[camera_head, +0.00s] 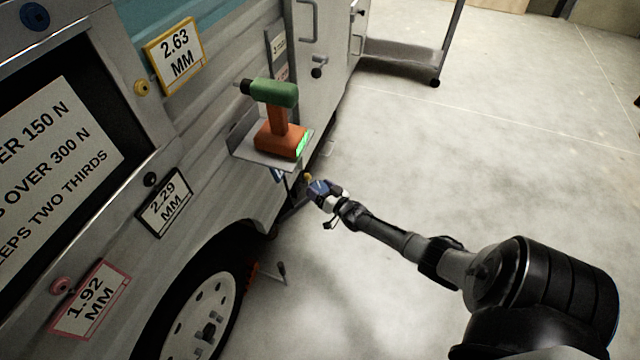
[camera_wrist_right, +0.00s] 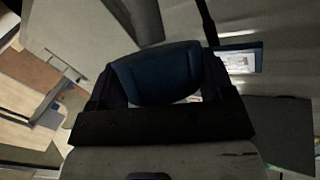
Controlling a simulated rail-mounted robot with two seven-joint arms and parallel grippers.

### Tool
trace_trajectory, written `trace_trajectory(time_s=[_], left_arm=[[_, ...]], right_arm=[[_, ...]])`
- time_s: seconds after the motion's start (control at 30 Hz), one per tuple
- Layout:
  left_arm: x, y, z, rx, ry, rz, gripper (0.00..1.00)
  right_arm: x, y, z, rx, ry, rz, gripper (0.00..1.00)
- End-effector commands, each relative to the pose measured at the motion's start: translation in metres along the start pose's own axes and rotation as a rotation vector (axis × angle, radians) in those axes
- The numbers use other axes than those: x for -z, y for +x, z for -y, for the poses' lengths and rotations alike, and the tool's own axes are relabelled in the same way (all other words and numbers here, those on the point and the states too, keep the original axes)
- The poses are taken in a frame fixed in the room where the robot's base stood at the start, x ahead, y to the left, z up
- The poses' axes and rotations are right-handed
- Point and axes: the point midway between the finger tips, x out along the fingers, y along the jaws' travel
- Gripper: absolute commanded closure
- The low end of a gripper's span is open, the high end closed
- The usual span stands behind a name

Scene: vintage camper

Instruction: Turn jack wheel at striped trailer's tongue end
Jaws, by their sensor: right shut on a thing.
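My right gripper (camera_head: 318,188) reaches in from the right, low beside the trailer's side (camera_head: 225,150), just below a small shelf. In the right wrist view, its dark fingers (camera_wrist_right: 160,85) are shut around a rounded dark blue piece (camera_wrist_right: 160,70). I cannot tell whether this blue piece belongs to the jack wheel. A small yellow knob (camera_head: 308,177) shows at the gripper's tip. No full jack wheel can be made out; the gripper and shelf hide that area. My left gripper is not in view.
A green and orange drill (camera_head: 277,118) stands on the shelf (camera_head: 246,152) above the gripper. The trailer tyre (camera_head: 232,285) is lower left. A thin stand (camera_head: 281,272) is beside it. A wheeled frame (camera_head: 435,82) is behind. Open concrete floor (camera_head: 480,160) lies to the right.

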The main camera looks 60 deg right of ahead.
Motion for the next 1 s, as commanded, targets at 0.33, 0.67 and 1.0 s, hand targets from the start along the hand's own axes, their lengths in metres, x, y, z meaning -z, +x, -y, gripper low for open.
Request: trace_trajectory(time_s=[0.33, 0.67, 1.0], left_arm=[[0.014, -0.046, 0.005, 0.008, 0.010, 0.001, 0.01], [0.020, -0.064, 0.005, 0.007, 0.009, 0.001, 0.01], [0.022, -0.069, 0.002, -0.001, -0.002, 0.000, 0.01]], right_arm=[[0.004, 0.000, 0.003, -0.242, 0.141, -0.021, 0.49], [0.002, 0.000, 0.002, -0.389, 0.220, -0.035, 0.49], [0.001, 0.000, 0.000, -0.438, 0.245, -0.041, 0.49]])
